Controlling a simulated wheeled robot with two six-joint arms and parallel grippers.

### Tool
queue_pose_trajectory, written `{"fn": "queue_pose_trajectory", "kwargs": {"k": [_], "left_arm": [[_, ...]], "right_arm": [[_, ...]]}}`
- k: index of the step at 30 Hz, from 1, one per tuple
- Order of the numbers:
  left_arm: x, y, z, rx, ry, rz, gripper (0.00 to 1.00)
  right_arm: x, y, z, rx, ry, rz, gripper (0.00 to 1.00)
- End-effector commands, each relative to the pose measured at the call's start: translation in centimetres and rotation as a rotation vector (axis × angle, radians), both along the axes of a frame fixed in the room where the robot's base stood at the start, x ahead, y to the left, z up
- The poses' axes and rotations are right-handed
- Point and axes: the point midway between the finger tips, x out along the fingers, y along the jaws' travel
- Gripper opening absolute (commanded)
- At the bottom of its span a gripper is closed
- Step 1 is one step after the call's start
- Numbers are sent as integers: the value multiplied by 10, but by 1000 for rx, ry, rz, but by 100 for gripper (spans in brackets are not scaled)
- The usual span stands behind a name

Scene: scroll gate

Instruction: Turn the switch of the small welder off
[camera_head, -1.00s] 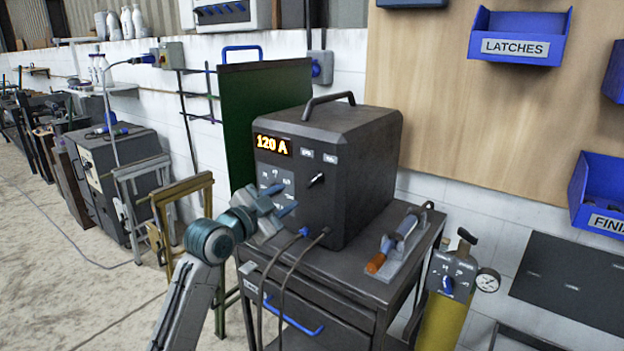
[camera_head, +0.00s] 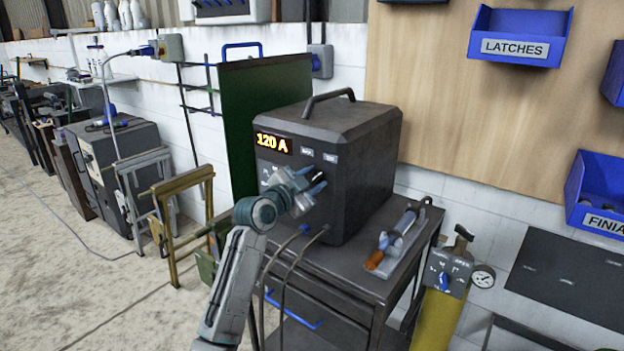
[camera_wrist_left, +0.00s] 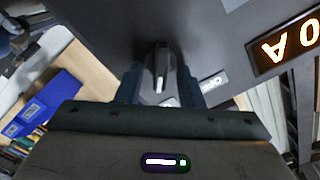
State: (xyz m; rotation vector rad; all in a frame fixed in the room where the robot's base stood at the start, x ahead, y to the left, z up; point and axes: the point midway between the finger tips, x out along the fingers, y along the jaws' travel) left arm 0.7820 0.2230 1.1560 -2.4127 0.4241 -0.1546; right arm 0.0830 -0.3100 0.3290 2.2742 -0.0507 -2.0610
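The small welder (camera_head: 352,165) is a dark grey box with a top handle, standing on a cart. Its display (camera_head: 272,143) glows "120 A". My left gripper (camera_head: 317,183) is at the welder's front panel, below and right of the display, and hides most of the switch in the head view. In the left wrist view the switch (camera_wrist_left: 161,70), a dark knob with a pale pointer mark, sits between the two fingers. The fingers are apart, one on each side, with narrow gaps visible. Contact cannot be told. My right gripper is not in view.
The dark cart (camera_head: 330,268) carries the welder and a trowel-like tool (camera_head: 397,240) with an orange handle end. Cables hang from the welder's front. A yellow cylinder (camera_head: 440,318) with a gauge stands right of the cart. A green panel (camera_head: 240,125) stands behind.

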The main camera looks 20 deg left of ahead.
Motion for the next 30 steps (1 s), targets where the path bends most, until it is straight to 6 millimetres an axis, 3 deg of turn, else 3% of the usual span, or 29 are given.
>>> {"fn": "queue_pose_trajectory", "kwargs": {"k": [3,8,20,30], "left_arm": [[0,0,0,0,0,0,32],[0,0,0,0,0,0,1],[0,1,0,-39,16,0,0],[0,2,1,-253,95,0,0]], "right_arm": [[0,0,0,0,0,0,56],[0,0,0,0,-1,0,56],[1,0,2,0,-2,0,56],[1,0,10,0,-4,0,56]]}}
